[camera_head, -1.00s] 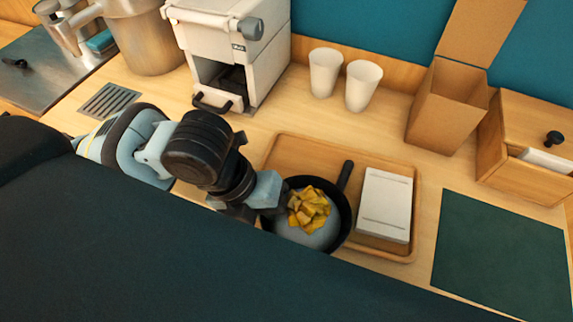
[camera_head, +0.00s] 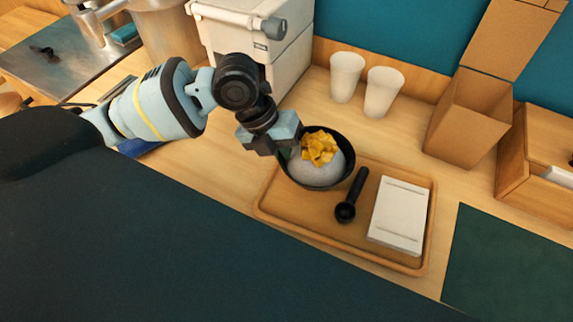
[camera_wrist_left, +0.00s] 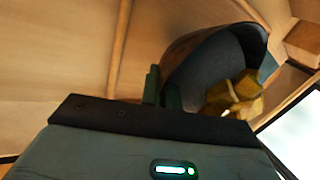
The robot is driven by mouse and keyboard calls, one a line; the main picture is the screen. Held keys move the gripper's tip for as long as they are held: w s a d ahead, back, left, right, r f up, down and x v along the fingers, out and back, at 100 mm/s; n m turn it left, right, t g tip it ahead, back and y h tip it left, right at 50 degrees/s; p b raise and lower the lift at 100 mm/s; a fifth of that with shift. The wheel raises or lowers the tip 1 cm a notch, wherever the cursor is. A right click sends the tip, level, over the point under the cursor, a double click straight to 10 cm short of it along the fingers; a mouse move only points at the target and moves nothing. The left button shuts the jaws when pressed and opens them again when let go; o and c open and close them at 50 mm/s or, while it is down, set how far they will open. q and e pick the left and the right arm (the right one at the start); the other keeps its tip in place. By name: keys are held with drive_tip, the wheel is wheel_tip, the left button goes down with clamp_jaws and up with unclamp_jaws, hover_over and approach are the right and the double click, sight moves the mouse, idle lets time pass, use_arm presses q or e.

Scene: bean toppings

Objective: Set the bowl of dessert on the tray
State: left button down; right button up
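The dark bowl (camera_head: 345,154) holds a pale grey mound (camera_head: 314,172) topped with yellow pieces (camera_head: 319,147). My left gripper (camera_head: 286,142) is shut on the bowl's left rim in the head view. The bowl appears held above the far left part of the wooden tray (camera_head: 290,212), covering part of its back edge; the exact height is hard to tell. In the left wrist view the bowl (camera_wrist_left: 205,65) looks tilted beside the fingers (camera_wrist_left: 160,92), with yellow pieces (camera_wrist_left: 236,98) inside. My right gripper is not in view.
The tray's front left is bare. Behind stand two white cups (camera_head: 346,77), a machine (camera_head: 290,60) and a cardboard box (camera_head: 468,118). A dark green mat (camera_head: 505,260) lies to the right.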

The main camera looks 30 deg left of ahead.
use_arm(q)
drive_tip(key=shift+f, duration=1.7)
drive_tip(key=shift+f, duration=0.1)
drive_tip(key=c, duration=1.7)
unclamp_jaws()
drive_tip(key=v, duration=1.2)
drive_tip(key=shift+d+p, duration=0.1)
drive_tip(key=shift+p, duration=0.25)
